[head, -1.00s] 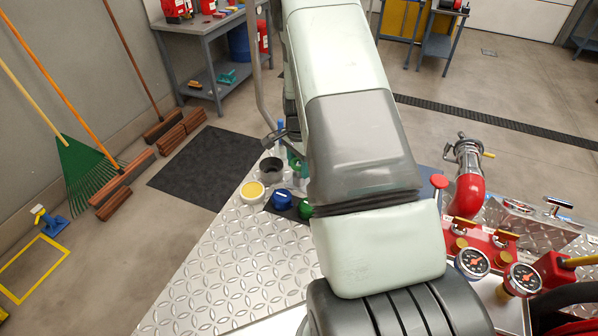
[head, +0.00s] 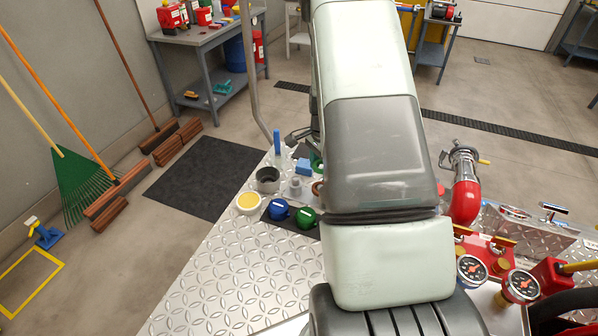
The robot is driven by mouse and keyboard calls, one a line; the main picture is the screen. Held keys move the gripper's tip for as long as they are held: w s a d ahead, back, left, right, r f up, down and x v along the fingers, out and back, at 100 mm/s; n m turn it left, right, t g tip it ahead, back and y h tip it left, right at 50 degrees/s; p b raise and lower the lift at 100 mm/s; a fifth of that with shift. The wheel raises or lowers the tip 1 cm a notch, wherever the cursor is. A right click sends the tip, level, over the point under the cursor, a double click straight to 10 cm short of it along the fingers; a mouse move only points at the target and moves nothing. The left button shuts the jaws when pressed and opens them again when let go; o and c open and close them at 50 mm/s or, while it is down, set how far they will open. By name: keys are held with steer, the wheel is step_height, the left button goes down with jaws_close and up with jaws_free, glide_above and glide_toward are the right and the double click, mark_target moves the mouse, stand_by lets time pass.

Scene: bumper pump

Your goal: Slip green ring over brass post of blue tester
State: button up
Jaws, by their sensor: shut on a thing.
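My arm covers the middle of the head view, and my gripper is hidden behind it. A small green piece (head: 316,162) shows at the arm's left edge; it may be part of the green ring, but I cannot tell. A small blue block (head: 303,167) stands beside it on the deck, and an upright blue piece (head: 277,142) stands farther left. I cannot tell which of these belongs to the blue tester. No brass post can be made out there. Whatever my gripper holds is hidden.
On the tread-plate deck (head: 225,275) stand a dark grey cup (head: 268,179), a yellow-topped round container (head: 249,202), a blue cap (head: 277,209) and a green cap (head: 306,217). A red pipe elbow (head: 465,202) and gauges (head: 471,269) lie right of my arm. The deck's near left is clear.

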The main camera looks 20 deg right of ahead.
steer(key=s+d+r+m, duration=0.1)
steer(key=s+d, duration=0.3)
steer(key=s+d+r+m, duration=0.1)
steer(key=s+d+m, duration=0.1)
steer(key=s+d, duration=0.3)
steer(key=s+d+r+m, duration=0.1)
steer(key=s+d+r, duration=0.1)
steer(key=s+d, duration=0.2)
steer(key=shift+s+d+r+m, duration=0.1)
steer(key=shift+s+d+m, duration=0.2)
steer(key=shift+d+m, duration=0.15)
steer(key=shift+s+d+f, duration=0.1)
steer(key=shift+d+f, duration=0.05)
steer(key=shift+f, duration=1.85)
steer(key=shift+f, duration=0.2)
steer(key=shift+f, duration=0.25)
steer(key=shift+f, duration=0.1)
steer(key=shift+f, duration=0.65)
steer(key=shift+f, duration=0.35)
steer(key=shift+f, duration=0.25)
